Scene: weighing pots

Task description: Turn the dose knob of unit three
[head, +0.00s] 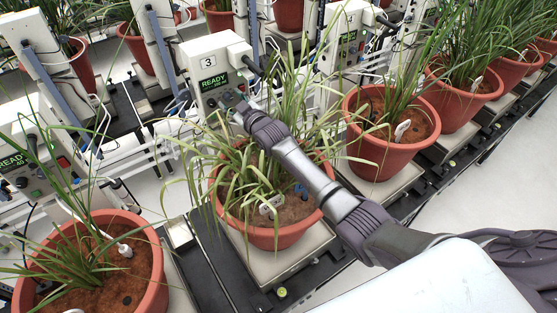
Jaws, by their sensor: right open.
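Unit three (203,50) is a white control box marked 3, with a green READY display, standing behind a potted plant. A small dark round part low on its front, left of my gripper, looks like the dose knob (211,103). My right arm reaches in from the lower right over the plant. My right gripper (229,103) is open with its fingertips close to the lower front of unit three, beside the knob. I cannot tell whether they touch the box. The gripper hides part of the panel. My left gripper is out of view.
A terracotta pot (279,237) with long grassy leaves stands on a scale below my right arm. Leaves rise close around the gripper. Another pot (392,157) stands to the right and one (150,285) at lower left. Other control boxes (343,45) and thin white pipes flank unit three.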

